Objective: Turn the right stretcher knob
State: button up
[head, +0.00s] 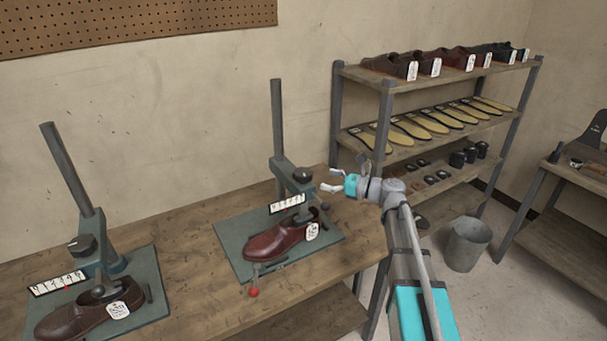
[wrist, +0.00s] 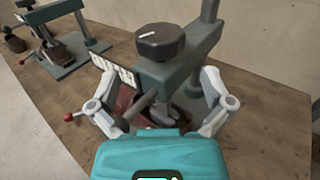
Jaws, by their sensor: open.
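The right stretcher (head: 284,172) stands on a grey-green base plate with a brown shoe (head: 275,240) under its arm. Its dark round knob (head: 302,174) sits on top of the arm. In the wrist view the knob (wrist: 160,42) is close, with a white mark on its top toward the left. My gripper (head: 328,181) is open and empty, just right of the knob in the head view. In the wrist view its fingers (wrist: 156,72) are spread either side of the stretcher arm, nearer the camera than the knob. I see no contact with the knob.
The left stretcher (head: 93,232) holds another brown shoe (head: 85,318). A numbered scale (head: 287,204) and a red-tipped lever (head: 253,292) project from the right stretcher. A shelf rack (head: 387,75) with shoes and insoles and a metal bin (head: 467,245) stand right of the bench.

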aim_at(307, 179)
jog(key=x, duration=0.8)
jog(key=c, duration=0.9)
jog(key=shift+o, duration=0.2)
jog(key=shift+s+m+t, duration=0.1)
jog(key=shift+m+t, duration=0.3)
jog(key=shift+t, duration=0.2)
jog(key=m+t+h, duration=0.3)
jog(key=t, duration=0.1)
jog(key=shift+s+m+t, duration=0.1)
jog(key=shift+m+t, duration=0.2)
jog(key=shift+t, duration=0.1)
jog(key=shift+m+t+h, duration=2.1)
jog(key=shift+m+h, duration=0.1)
jog(key=shift+h, duration=1)
